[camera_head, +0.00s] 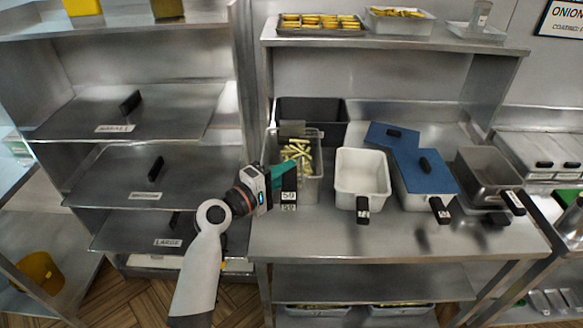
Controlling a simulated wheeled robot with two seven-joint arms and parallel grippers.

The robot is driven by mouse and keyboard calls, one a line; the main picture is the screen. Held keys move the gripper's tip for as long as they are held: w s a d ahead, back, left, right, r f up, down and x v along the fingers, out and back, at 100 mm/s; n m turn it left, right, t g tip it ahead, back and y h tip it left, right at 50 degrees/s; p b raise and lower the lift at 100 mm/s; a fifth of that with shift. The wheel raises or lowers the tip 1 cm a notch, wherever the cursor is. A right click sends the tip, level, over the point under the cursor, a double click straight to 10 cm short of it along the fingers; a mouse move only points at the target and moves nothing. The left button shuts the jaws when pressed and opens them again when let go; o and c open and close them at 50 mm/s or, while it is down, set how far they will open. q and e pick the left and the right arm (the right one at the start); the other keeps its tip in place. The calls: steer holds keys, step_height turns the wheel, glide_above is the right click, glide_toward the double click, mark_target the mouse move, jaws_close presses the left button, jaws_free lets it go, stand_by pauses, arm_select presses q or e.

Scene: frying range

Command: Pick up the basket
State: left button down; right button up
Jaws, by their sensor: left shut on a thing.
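A grey, clear-sided basket (312,185) with pale green-yellow sticks in it stands on the metal counter, left of the middle. Its black handle with a white label (289,190) points toward me. My left gripper (283,172), with teal fingers, comes in from the left and is shut at the black handle on the basket's near left side. The fingers hide part of the handle, so the exact contact is hard to see. The basket appears upright and at counter level; I cannot tell whether it is lifted. My right gripper is not in view.
A white basket (361,176) stands close on the right, then a blue-lidded one (425,170) and a grey metal one (487,175). A dark empty bin (327,108) is behind. An upper shelf (390,42) overhangs the back. The counter front is clear.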

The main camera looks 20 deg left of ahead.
arm_select(q)
steer(key=shift+r, duration=0.1)
step_height(320, 180, up, 10)
stand_by(0.6)
